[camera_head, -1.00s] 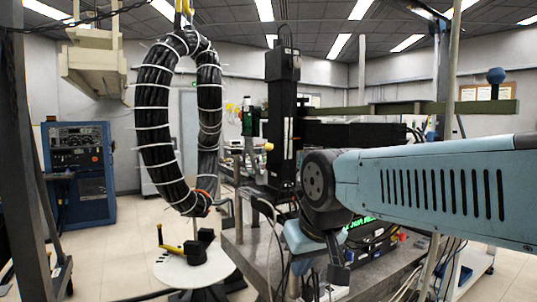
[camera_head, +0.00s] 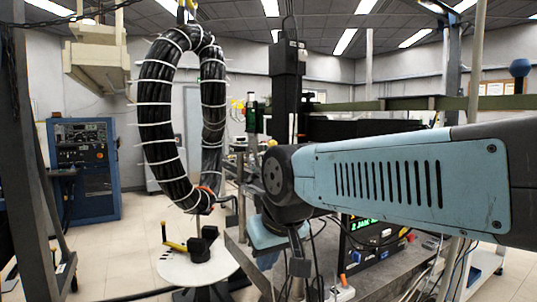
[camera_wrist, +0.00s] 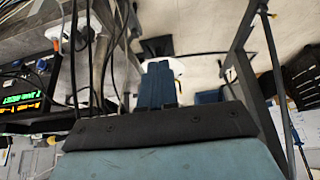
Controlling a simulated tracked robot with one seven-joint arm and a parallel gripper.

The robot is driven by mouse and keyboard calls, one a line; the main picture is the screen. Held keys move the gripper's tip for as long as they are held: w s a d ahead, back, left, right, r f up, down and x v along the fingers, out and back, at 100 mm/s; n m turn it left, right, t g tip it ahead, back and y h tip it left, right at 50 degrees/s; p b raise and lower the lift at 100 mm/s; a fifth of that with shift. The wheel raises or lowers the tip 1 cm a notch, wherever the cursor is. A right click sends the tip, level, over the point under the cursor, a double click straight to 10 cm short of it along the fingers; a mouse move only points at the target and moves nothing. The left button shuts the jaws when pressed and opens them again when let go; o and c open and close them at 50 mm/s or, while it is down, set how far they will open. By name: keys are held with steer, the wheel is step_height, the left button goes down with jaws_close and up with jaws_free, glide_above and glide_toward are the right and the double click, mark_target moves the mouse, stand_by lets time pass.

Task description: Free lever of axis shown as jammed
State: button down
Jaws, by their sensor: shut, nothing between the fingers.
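My gripper (camera_wrist: 157,68) shows in the wrist view as two blue fingers side by side, shut and empty. In the head view its fingers are hard to make out below my wrist. A dark display box (camera_head: 380,246) with green text stands on the grey bench, right of my wrist and partly behind my arm. The display also shows at the left of the wrist view (camera_wrist: 20,98), with a green and an orange line. I cannot make out any lever clearly.
A big black cable coil (camera_head: 160,115) with white ties hangs at the left. Below it is a round white table (camera_head: 178,265) with a yellow handle (camera_head: 172,240) and black blocks. A small orange-tipped white part (camera_head: 342,290) is at the bench front. Loose cables hang near my wrist.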

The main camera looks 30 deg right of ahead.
mark_target(273, 154)
steer(key=w+a+f+m+g+y, duration=0.1)
steer(key=a+f+m+g+y, duration=0.2)
steer(key=m+y, duration=0.3)
steer(key=w+d+r+m+t+y, duration=0.2)
steer(key=w+r+m+y, duration=0.35)
steer(key=w+m, duration=0.25)
steer(key=w+d+r+m+t, duration=0.2)
steer(key=d+m+t, duration=0.3)
steer(key=d, duration=0.4)
steer(key=w+d+r+m+t, duration=0.2)
steer(key=d+m+t, duration=0.2)
steer(key=d+t, duration=0.3)
steer(key=w+d+r+m+t, duration=0.2)
steer(key=d+m+t, duration=0.25)
steer(key=d, duration=0.55)
steer(key=x, duration=1.3)
steer(key=shift+w+a, duration=0.2)
steer(key=shift+a, duration=0.2)
steer(key=shift+r+h, duration=0.1)
steer(key=shift+h, duration=0.15)
